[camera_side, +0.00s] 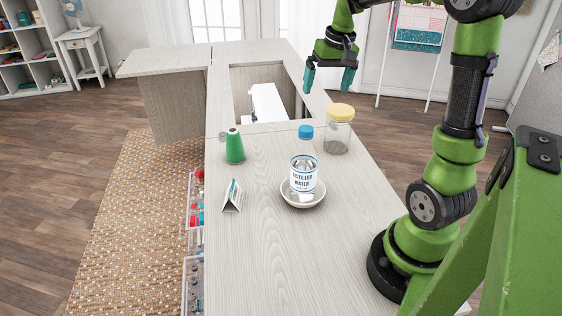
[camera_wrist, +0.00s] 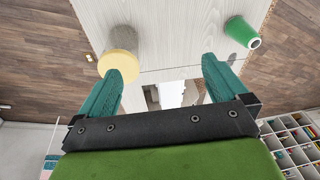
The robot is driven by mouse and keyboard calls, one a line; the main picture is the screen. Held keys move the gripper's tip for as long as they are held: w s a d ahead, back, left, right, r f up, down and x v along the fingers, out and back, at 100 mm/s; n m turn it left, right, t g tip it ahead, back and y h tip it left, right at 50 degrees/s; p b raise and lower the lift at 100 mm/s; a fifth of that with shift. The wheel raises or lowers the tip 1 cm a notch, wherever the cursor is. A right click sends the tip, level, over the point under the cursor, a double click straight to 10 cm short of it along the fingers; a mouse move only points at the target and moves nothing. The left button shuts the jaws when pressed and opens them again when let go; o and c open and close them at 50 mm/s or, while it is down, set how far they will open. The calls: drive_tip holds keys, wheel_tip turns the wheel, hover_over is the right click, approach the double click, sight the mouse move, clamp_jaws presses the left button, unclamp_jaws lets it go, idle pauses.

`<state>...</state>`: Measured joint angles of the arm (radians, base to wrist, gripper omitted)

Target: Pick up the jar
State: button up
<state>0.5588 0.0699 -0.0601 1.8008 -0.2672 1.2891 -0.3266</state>
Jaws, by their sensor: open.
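The jar (camera_side: 338,134) is clear glass with a yellow lid and stands upright on the cabinet top, right of the water bottle. In the wrist view the jar's yellow lid (camera_wrist: 118,66) shows at the upper left, partly behind the left finger. My gripper (camera_side: 330,80) is open and empty, with its teal fingers pointing down. It is above and behind the jar in the side view, apart from it. In the wrist view the gap between the fingers (camera_wrist: 170,85) is over the cabinet opening, and the jar lies to the left of that gap.
A water bottle (camera_side: 304,165) stands in a white bowl (camera_side: 303,203) in front of the jar. A green thread spool (camera_side: 235,147) and a small folded card (camera_side: 232,197) are at the left. A white sewing machine (camera_side: 266,103) sits in the cabinet opening. The front cabinet top (camera_side: 270,260) is clear.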

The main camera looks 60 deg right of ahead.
drive_tip(key=g, duration=0.2)
approach(341, 110)
drive_tip(key=a+r, duration=0.1)
wheel_tip(341, 110, up, 2)
drive_tip(key=d+n, duration=0.1)
drive_tip(key=shift+n, duration=0.3)
wheel_tip(341, 110, down, 10)
drive_tip(key=shift+d+f, duration=0.1)
drive_tip(key=shift+f, duration=0.1)
drive_tip(key=shift+w+d+f, duration=0.1)
drive_tip(key=shift+d+f, duration=0.05)
drive_tip(key=shift+f, duration=1.4)
drive_tip(key=shift+w+d+f, duration=0.1)
drive_tip(key=shift+f, duration=1.45)
drive_tip(key=shift+r, duration=0.1)
drive_tip(key=c, duration=1.4)
drive_tip(key=shift+o, duration=0.2)
